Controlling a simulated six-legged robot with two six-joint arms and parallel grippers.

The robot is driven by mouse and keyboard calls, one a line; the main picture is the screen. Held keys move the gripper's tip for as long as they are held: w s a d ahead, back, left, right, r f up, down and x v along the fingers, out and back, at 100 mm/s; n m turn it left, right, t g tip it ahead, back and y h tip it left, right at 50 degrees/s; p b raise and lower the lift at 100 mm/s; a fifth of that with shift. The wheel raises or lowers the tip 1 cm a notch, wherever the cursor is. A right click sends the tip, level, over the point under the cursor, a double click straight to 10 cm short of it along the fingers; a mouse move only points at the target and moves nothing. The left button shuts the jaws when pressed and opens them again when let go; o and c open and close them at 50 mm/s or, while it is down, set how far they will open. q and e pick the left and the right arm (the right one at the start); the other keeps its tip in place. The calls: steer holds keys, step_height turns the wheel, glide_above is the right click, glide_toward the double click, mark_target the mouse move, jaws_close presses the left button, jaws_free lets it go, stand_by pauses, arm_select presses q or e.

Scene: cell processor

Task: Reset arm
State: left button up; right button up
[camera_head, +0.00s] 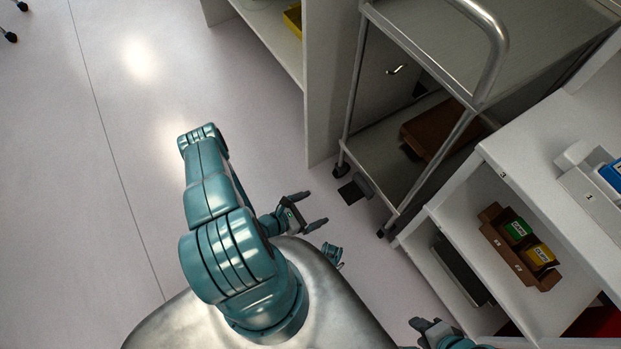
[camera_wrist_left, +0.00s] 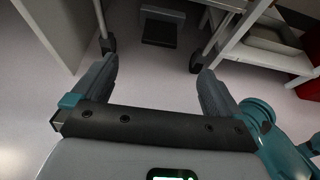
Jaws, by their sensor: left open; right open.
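My left arm is teal and bends over my metal body in the head view. My left gripper (camera_head: 317,208) is open and empty above the pale floor, in front of the cart. In the left wrist view its two dark fingers (camera_wrist_left: 157,65) stand wide apart with only floor between them. My right gripper (camera_head: 426,324) is at the bottom edge of the head view, beside the low white shelf. It is open, but much of its arm is cut off by the frame edge.
A metal cart (camera_head: 364,75) on casters stands ahead, with a brown box (camera_head: 440,128) on its lower shelf. A white shelf unit (camera_head: 530,200) at right holds a brown tray (camera_head: 493,218) with green and yellow boxes. The floor (camera_head: 80,180) at left is clear.

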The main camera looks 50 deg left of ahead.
arm_select(q)
steer(key=shift+s, duration=0.15)
stand_by(0.4)
steer(key=d+r+m+g+h, duration=0.3)
steer(key=d+m+h, duration=0.15)
steer(key=d, duration=0.25)
steer(key=d+r+m+g+h, duration=0.2)
steer(key=d+r+m+h, duration=0.2)
steer(key=d+h, duration=0.3)
steer(key=s+d+r+m+g+y, duration=0.1)
steer(key=s+d+m+g+y, duration=0.1)
steer(key=s+m+g, duration=0.35)
steer(key=s+d+r+m+g+y, duration=0.2)
steer(key=s+d+m+g, duration=0.1)
steer(key=m+g, duration=0.5)
steer(key=w+r+m+t+y, duration=0.3)
steer(key=w+m, duration=0.5)
steer(key=m, duration=0.3)
steer(key=shift+d+r+t+y, duration=0.45)
steer(key=shift+t+y, duration=0.3)
steer(key=shift+t, duration=0.5)
